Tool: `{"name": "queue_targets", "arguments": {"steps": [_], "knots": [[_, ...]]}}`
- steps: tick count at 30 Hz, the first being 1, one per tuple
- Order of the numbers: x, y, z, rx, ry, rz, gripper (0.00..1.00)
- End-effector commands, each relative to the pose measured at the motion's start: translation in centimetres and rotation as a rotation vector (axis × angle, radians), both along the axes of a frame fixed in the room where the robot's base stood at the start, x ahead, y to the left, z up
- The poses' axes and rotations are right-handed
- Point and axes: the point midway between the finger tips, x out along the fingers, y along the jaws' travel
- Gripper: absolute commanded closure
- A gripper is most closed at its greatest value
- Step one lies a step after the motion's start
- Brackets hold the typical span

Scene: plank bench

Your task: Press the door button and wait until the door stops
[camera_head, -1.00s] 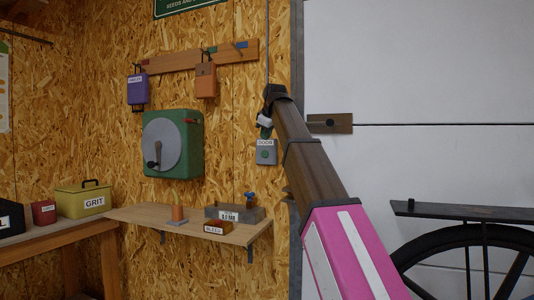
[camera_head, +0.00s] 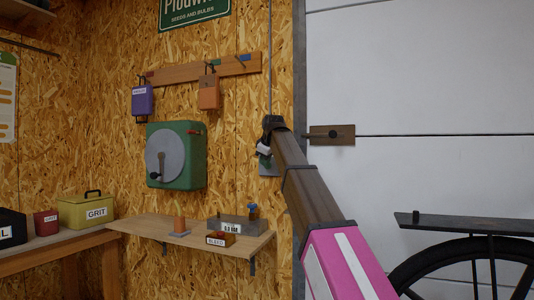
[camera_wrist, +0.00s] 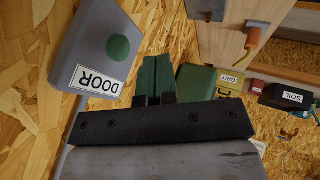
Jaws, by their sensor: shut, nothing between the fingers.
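The grey door box (camera_wrist: 92,28) is on the chipboard wall, with a round green button (camera_wrist: 118,47) and a DOOR label. In the head view, the box (camera_head: 268,168) is mostly hidden behind my gripper (camera_head: 263,150). My gripper (camera_wrist: 154,62) is shut and empty. In the wrist view its dark green fingertips are beside the button, with a gap between them in the picture. I cannot tell how far they stand from the box's face. The white door (camera_head: 430,75) fills the right side; its panels and seams show.
A green winch (camera_head: 190,150) with a grey disc hangs left of the box. Below is a wooden shelf (camera_head: 150,225) with a metal block and small items. A wooden latch piece (camera_head: 332,135) is on the door. A wheel (camera_head: 470,248) stands at lower right.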

Motion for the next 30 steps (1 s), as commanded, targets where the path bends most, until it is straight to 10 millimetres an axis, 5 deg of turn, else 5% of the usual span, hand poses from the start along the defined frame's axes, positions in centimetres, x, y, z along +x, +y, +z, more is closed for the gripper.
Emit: {"name": "queue_targets", "arguments": {"steps": [3,10,25,30], "knots": [[1.3,0.5,-1.8,0.0,0.001,0.0,1.0],[4.3,-0.6,-1.4,0.0,0.0,-0.002,1.0],[4.9,-0.9,-1.4,0.0,0.0,0.0,1.0],[6.5,-1.3,-1.3,0.0,0.0,0.0,1.0]]}}
